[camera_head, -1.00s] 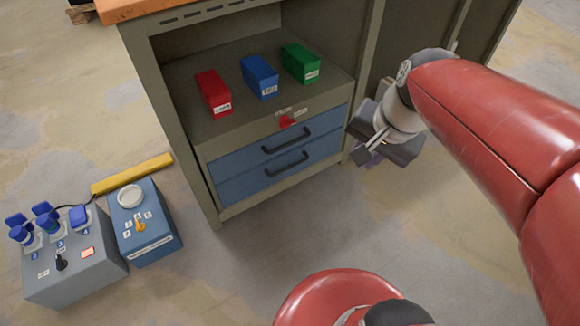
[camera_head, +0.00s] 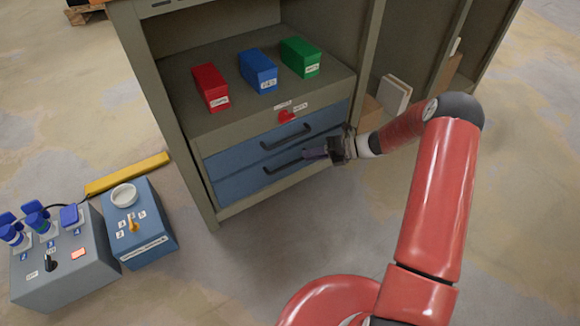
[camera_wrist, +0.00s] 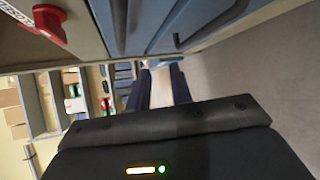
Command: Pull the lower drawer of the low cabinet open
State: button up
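The low cabinet (camera_head: 172,135) has two blue drawers, both flush with its front. The lower drawer (camera_head: 238,188) has a dark bar handle (camera_head: 281,167); the upper drawer (camera_head: 228,160) sits right above it. The blue drawer fronts (camera_wrist: 195,22) run along the top there. I cannot tell whether a finger touches the handle.
A red knob (camera_head: 287,116) sits above the drawers. Red (camera_head: 210,87), blue (camera_head: 258,72) and green (camera_head: 300,58) boxes stand on the shelf. A grey control box (camera_head: 65,262) and a blue box (camera_head: 140,228) stand on the floor at left. Floor before the drawers is clear.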

aim_at(290, 165)
notch_tip(290, 165, down, 8)
jog(key=w+m+t+y, duration=0.2)
jog(key=m, duration=0.4)
jog(key=shift+m, duration=0.3)
jog(key=b+x, duration=0.1)
jog(key=x, duration=0.6)
jog(key=shift+w+a+f, duration=0.1)
jog(key=shift+w+a, duration=0.1)
grip_shut()
